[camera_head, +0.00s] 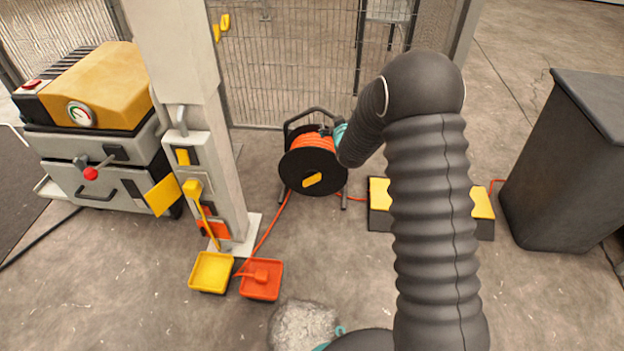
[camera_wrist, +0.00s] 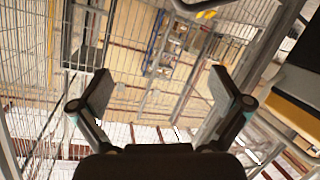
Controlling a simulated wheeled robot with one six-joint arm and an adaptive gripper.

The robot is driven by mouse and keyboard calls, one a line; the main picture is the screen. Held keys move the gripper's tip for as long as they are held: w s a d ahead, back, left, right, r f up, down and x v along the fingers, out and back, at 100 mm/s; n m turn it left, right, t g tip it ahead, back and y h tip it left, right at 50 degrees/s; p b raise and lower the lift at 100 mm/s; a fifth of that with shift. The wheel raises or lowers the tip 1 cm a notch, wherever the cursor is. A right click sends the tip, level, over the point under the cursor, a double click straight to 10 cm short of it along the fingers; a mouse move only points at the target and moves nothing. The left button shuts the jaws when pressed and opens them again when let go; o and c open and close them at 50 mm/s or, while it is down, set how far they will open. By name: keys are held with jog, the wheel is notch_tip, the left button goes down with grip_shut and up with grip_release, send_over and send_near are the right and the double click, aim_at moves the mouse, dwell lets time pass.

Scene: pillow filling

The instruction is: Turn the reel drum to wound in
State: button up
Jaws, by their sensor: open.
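The reel drum (camera_head: 298,174) is a black disc on a dark tubular stand in the head view, with orange cable (camera_head: 312,141) around it and a yellow piece on its face. A stretch of orange cable runs from the reel down to the floor. My gripper (camera_wrist: 161,92) is open in the wrist view, with nothing between its fingers. In the head view my arm reaches over toward the reel's upper right and mostly hides the gripper. I cannot tell whether it touches the reel. The wrist view does not clearly show the drum.
A grey post (camera_head: 212,130) with yellow fittings stands left of the reel. A yellow tray (camera_head: 211,272) and an orange tray (camera_head: 261,290) lie at its foot. A yellow-grey machine (camera_head: 90,95) is at left, a dark bin (camera_head: 560,165) at right, and a mesh fence (camera_head: 285,70) behind.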

jog(key=w+a+f+n+t, duration=0.1)
jog(key=w+a+f+t, duration=0.15)
jog(key=f, duration=0.65)
jog(key=n+p, duration=0.1)
jog(key=p, duration=0.1)
send_over(312, 184)
jog(key=d, duration=0.3)
jog(key=shift+t+y, duration=0.35)
jog(key=shift+y, duration=0.05)
jog(key=f, duration=0.5)
jog(key=w+f, duration=0.1)
jog(key=f, duration=0.2)
jog(key=shift+d+f, duration=0.1)
jog(key=shift+d, duration=0.05)
jog(key=s+f+n+t+y+p, duration=0.1)
jog(key=s+f+n+t+y, duration=0.15)
jog(key=s+f, duration=1.1)
jog(key=shift+t+h, duration=0.25)
jog(key=shift+h, duration=0.2)
jog(key=x, duration=0.4)
jog(key=f+x, duration=0.1)
jog(key=x, duration=0.9)
jog(key=shift+w+a+f+b, duration=0.1)
jog(key=shift+w+a+b, duration=0.15)
jog(key=shift+w+b, duration=0.1)
